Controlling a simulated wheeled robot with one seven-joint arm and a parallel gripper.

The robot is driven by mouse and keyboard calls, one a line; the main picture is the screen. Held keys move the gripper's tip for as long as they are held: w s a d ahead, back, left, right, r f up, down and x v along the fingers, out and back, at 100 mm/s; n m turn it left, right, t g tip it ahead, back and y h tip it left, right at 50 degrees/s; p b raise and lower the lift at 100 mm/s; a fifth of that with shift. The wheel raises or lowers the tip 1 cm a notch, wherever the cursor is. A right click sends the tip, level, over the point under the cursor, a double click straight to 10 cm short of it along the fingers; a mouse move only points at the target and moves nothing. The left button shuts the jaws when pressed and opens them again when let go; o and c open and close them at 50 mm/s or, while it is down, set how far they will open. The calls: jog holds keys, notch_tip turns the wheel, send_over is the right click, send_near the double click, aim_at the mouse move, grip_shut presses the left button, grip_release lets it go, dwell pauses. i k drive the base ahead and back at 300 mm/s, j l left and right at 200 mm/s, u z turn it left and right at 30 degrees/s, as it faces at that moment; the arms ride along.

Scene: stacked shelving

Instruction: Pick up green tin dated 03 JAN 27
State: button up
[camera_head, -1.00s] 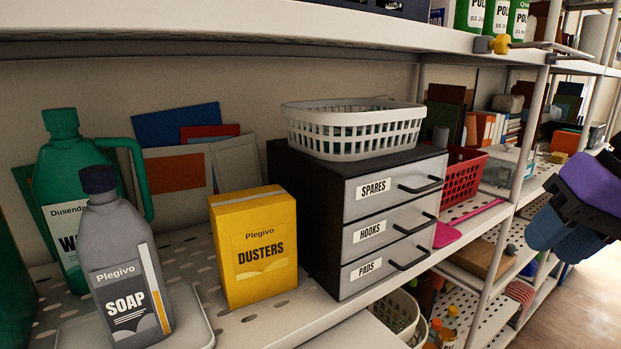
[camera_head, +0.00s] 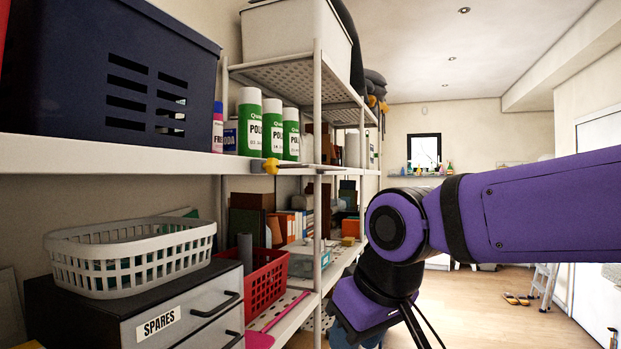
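Three green tins with white bands and lettering starting "POL" stand upright in a row on the upper shelf. They are the left tin (camera_head: 249,121), the middle tin (camera_head: 272,128) and the right tin (camera_head: 291,134). The dates under the lettering are too small to read, so I cannot tell which is dated 03 JAN 27. My purple arm reaches in from the right and bends down at a black joint, right of and below the tins. My gripper is not in view; the arm runs out of the bottom of the picture.
A yellow knob (camera_head: 270,166) juts from the shelf edge. A shelf post (camera_head: 317,130) rises just right. Below are a white basket (camera_head: 130,257) and red basket (camera_head: 262,283). Open floor lies right.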

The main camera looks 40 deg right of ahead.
aim_at(250, 107)
jog(key=i+l, duration=0.1)
jog(key=l, duration=0.35)
jog(key=i+l, duration=0.15)
jog(key=l, duration=0.3)
jog(key=i+l, duration=0.1)
jog(key=l, duration=0.35)
jog(key=i+l, duration=0.15)
jog(key=l, duration=0.3)
jog(key=i+l, duration=0.1)
jog(key=l, duration=0.35)
jog(key=i+l+u, duration=0.15)
jog(key=l+u, duration=0.15)
jog(key=l, duration=0.6)
jog(key=l+u, duration=0.3)
jog(key=l, duration=0.6)
jog(key=u, duration=1)
jog(key=l, duration=0.55)
